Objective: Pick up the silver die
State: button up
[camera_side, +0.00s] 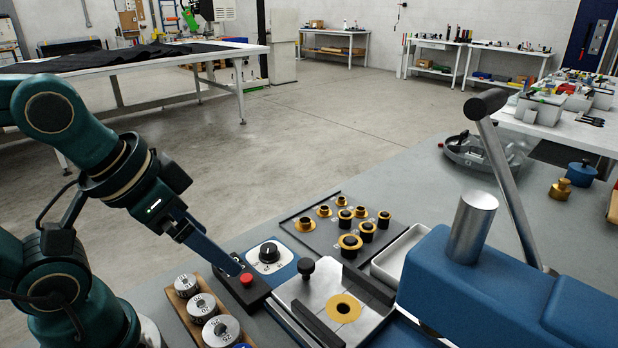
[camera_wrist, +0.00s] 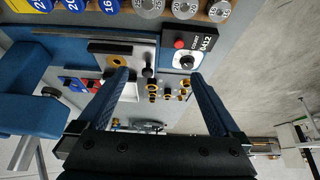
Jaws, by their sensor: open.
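Three silver dies with dark numbers stand in a row on a wooden rack (camera_side: 184,317) at the bottom of the side view: a far one (camera_side: 186,284), a middle one (camera_side: 202,307) and a near one (camera_side: 221,330). Silver dies (camera_wrist: 185,8) also show at the top edge of the wrist view, partly cut off. My gripper (camera_side: 236,268) is above and to the right of the far die, near the red button. In the wrist view my gripper (camera_wrist: 157,77) has its fingers wide apart, with no die between them.
A control box with a red button (camera_side: 247,279) and a black dial (camera_side: 269,252) lies close to my fingers. A steel plate with a brass ring (camera_side: 342,308), a tray of brass-and-black bushings (camera_side: 350,241) and a blue lever press (camera_side: 480,280) stand to the right. Blue numbered dies (camera_wrist: 73,5) stand beyond.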

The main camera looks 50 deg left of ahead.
jog(key=m+g+y, duration=0.3)
jog(key=m+g, duration=0.5)
jog(key=m, duration=0.1)
send_over(222, 329)
jog(key=w+d, duration=0.1)
jog(key=w, duration=0.1)
notch_tip(222, 329, down, 7)
jog(key=shift+w+d+r, duration=0.1)
jog(key=shift+w, duration=0.05)
jog(key=shift+d+f+g, duration=0.1)
jog(key=shift+f+g, duration=0.2)
jog(key=shift+g, duration=0.1)
jog(key=shift+s+f, duration=0.45)
jog(key=shift+f, duration=0.05)
jog(key=shift+x, duration=2.15)
grip_shut()
